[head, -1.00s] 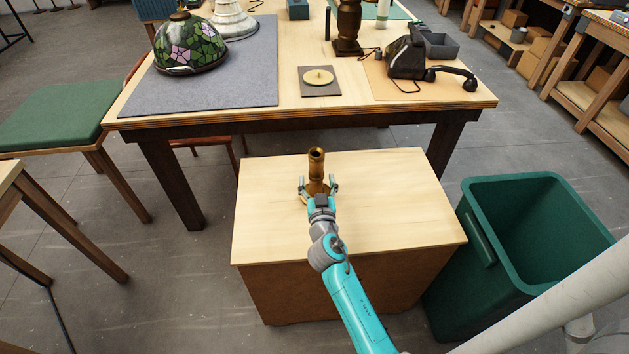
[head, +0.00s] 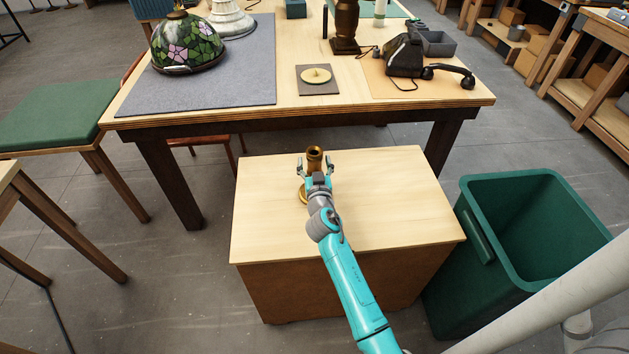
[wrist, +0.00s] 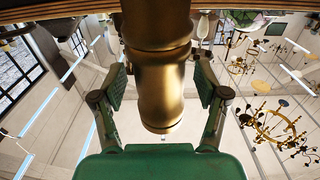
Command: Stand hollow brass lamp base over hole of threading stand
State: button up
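The hollow brass lamp base (head: 314,154) stands upright on the light wooden top of a low cabinet, its open top facing up. My gripper (head: 316,167) is at its upper part, one finger on each side. In the wrist view the brass column (wrist: 160,85) is between the fingers, with a gap showing beside each pad, so the gripper is open around it. My wrist hides much of the base's lower part; part of its round foot shows at left. The likely threading stand, a dark square plate with a cream disc (head: 317,76), sits on the workbench.
The workbench (head: 290,105) stands behind the cabinet (head: 385,215). It holds a stained-glass shade (head: 187,45) on a grey mat, a dark turned column (head: 345,25) and a black telephone (head: 405,55). A green bin (head: 530,240) stands at right. Bench around the plate is clear.

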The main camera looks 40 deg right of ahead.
grip_shut()
jog(key=shift+r, duration=0.1)
jog(key=shift+r, duration=0.1)
